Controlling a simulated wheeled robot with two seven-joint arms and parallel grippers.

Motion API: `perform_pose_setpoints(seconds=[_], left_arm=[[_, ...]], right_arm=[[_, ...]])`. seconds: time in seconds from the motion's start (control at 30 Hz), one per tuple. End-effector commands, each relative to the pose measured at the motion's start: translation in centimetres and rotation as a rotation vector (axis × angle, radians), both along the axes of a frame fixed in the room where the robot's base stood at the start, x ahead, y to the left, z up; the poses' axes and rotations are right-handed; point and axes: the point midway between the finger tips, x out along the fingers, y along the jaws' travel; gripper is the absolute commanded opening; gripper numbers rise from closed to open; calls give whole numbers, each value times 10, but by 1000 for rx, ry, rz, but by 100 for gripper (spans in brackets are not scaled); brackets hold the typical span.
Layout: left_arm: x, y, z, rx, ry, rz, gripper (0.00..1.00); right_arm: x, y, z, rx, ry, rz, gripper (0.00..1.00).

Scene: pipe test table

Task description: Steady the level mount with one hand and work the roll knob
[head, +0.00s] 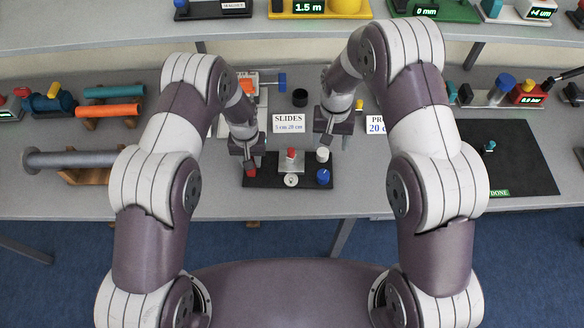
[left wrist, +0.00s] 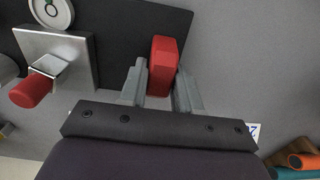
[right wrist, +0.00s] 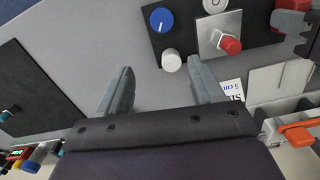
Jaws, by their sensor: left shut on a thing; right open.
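The level mount is a black base plate (head: 268,180) on the table. It carries a silver plate (left wrist: 75,45) with a red knob (head: 291,153), a white round dial-like level (head: 291,180), a blue knob (head: 323,175) and a white knob (head: 322,154). I cannot tell which is the roll knob. My left gripper (head: 249,163) is shut on the red block (left wrist: 163,65) at the plate's left end. My right gripper (right wrist: 161,68) is open and empty; the white knob (right wrist: 171,62) lies just beyond its fingertips, with the blue knob (right wrist: 162,20) farther on.
A "SLIDES" sign (head: 288,124) and a black cup (head: 300,97) stand behind the mount. A black mat (head: 515,160) lies at the right, and a grey pipe (head: 70,159) on a wooden stand is at the left. Bare table lies between mount and mat.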

Motion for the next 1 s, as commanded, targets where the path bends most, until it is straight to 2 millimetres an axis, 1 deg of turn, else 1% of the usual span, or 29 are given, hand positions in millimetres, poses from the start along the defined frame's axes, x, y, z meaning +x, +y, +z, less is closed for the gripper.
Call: perform_pose_setpoints(seconds=[0.03,0.07,0.1,0.17,0.27,0.37,0.7,0.87,1.0], left_arm=[[0,0,0,0,1,0,0],[0,0,0,0,1,0,0],[0,0,0,0,1,0,0],[0,0,0,0,1,0,0],[0,0,0,0,1,0,0],[0,0,0,0,1,0,0],[0,0,0,0,1,0,0],[0,0,0,0,1,0,0],[0,0,0,0,1,0,0]], right_arm=[[15,4,-3,1,-15,-36,67],[24,5,-2,2,-25,-63,67],[34,7,4,4,-43,-95,67],[43,8,10,7,-56,-135,67],[39,8,6,1,-39,-188,67],[39,8,-5,0,-39,-195,67],[39,7,-72,1,-40,-192,67],[39,7,-95,2,-42,-192,67],[39,7,-105,2,-43,-192,67]])
